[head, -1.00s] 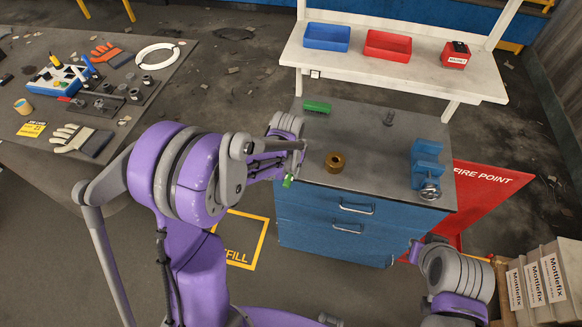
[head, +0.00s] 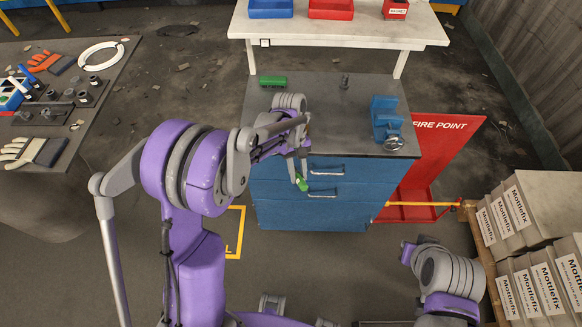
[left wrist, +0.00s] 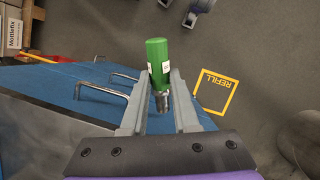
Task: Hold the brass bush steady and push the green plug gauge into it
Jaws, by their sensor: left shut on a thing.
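The green plug gauge (left wrist: 158,62) is between the fingers of my left gripper (left wrist: 162,78) in the left wrist view. Its green handle points away from the palm and its grey metal end (left wrist: 163,101) points toward the palm. In the head view the gauge (head: 301,183) hangs below the left fingertips (head: 299,174), in front of the blue cabinet's front edge. The brass bush cannot be made out now; my left arm covers that part of the cabinet top. Of my right arm only links show at the lower right; its fingers are not visible.
The blue cabinet's dark top (head: 320,95) carries a green cylinder (head: 273,81), a small grey part (head: 345,80) and a blue vice (head: 385,118). A white bench (head: 340,32) stands behind. A red fire-point panel (head: 440,150) and stacked boxes (head: 535,220) are right.

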